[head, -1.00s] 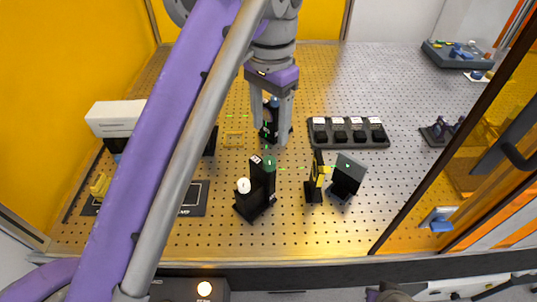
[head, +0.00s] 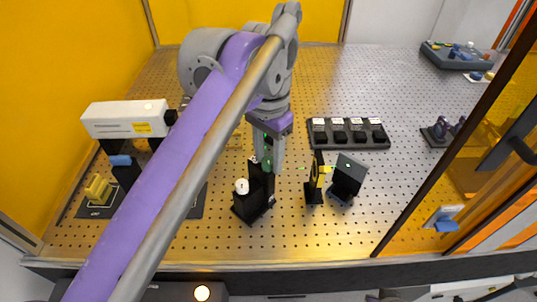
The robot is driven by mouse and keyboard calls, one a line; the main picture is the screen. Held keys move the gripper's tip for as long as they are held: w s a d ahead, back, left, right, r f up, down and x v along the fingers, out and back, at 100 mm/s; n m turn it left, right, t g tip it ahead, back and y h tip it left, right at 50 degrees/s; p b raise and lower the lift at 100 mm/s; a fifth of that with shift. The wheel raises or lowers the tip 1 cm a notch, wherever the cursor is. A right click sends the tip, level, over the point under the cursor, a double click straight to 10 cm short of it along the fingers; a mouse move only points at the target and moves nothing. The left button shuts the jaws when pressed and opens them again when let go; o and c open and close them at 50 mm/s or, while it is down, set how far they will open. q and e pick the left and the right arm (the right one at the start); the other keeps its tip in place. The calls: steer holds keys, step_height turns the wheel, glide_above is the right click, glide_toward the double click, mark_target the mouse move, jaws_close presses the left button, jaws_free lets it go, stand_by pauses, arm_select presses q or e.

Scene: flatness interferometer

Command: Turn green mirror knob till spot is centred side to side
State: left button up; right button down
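My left gripper (head: 267,162) points down at the top of a black mount (head: 259,190) with a white round knob (head: 241,186) on its near left side. I cannot tell whether the fingers are open or touch the mount. A small green patch (head: 267,138) shows between the fingers; whether it is the green mirror knob is unclear. A black square plate (head: 349,174) at the right carries a small bright green spot (head: 347,166). A black and yellow upright piece (head: 316,180) stands just left of it. My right gripper does not show.
A white box-shaped unit (head: 124,119) stands at left, with a yellow block (head: 97,188) in front. A black rack (head: 348,134) with several pieces lies behind the plate. A grey tray (head: 456,54) is at far right. The perforated board (head: 400,95) is clear at back right.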

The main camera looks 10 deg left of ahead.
mark_target(269, 160)
arm_select(q)
jaws_close()
steer(key=shift+r+m+p, duration=0.15)
steer(key=shift+m+p, duration=0.65)
steer(key=shift+m, duration=0.3)
steer(key=shift+m+p, duration=0.45)
steer(key=shift+m, duration=0.85)
steer(key=shift+o, duration=1.7)
jaws_free()
step_height(269, 160, up, 7)
steer(key=shift+r+p, duration=0.15)
steer(key=shift+p, duration=0.4)
